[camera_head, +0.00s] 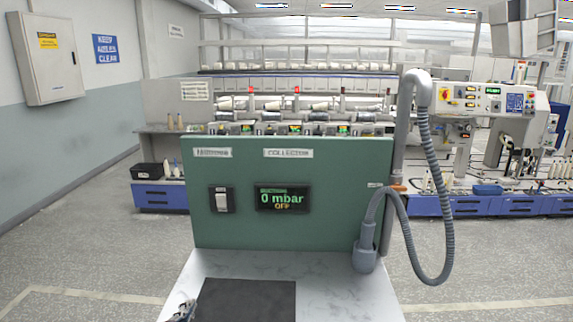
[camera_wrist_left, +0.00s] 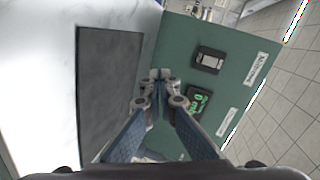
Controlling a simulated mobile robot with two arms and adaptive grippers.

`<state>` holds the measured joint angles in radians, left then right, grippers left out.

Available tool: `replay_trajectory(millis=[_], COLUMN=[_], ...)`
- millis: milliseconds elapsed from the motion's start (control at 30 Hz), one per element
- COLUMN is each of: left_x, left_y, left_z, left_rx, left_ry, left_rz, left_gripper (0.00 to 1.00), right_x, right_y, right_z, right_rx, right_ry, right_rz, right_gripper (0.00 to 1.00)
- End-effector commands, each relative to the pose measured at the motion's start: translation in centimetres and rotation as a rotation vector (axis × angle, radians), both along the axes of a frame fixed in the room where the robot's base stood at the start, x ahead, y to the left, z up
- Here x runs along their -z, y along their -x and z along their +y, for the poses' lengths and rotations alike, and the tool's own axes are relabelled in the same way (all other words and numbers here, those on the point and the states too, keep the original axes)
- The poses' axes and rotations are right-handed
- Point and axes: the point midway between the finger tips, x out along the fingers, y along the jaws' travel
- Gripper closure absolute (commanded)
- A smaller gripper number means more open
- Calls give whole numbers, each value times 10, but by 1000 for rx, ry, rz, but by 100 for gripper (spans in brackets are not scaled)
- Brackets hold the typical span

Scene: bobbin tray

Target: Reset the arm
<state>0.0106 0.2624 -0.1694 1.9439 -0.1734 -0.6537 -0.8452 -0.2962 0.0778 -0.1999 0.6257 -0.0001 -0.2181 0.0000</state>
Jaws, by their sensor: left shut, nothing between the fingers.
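My left gripper (camera_head: 182,312) shows only a small part at the bottom left of the head view, over the white top in front of the green collector panel (camera_head: 230,235). In the left wrist view my left gripper (camera_wrist_left: 155,75) is shut, with its fingertips together and nothing between them. It points toward the green panel (camera_wrist_left: 225,45), beside a dark mat (camera_wrist_left: 110,85). My right gripper is not in view.
The dark mat (camera_head: 245,302) lies on the white top (camera_head: 345,290). The panel carries a rocker switch (camera_head: 222,201) and a display (camera_head: 282,198) reading 0 mbar OFF. A grey hose (camera_head: 440,230) hangs at the right. Machines stand behind.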

Motion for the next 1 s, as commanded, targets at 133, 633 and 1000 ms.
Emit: replay_trajectory(millis=[133, 633, 1000], left_x=[36, 136, 158], left_y=[40, 258, 350], left_z=[-3, -24, -34], left_rx=[-70, -539, -793], left_ry=[152, 710, 853], left_rz=[132, 696, 898], left_gripper=[100, 100, 100], right_x=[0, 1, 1], right_y=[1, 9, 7], right_z=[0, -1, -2], right_rx=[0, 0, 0], right_ry=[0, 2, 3], right_rz=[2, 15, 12], right_gripper=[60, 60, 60])
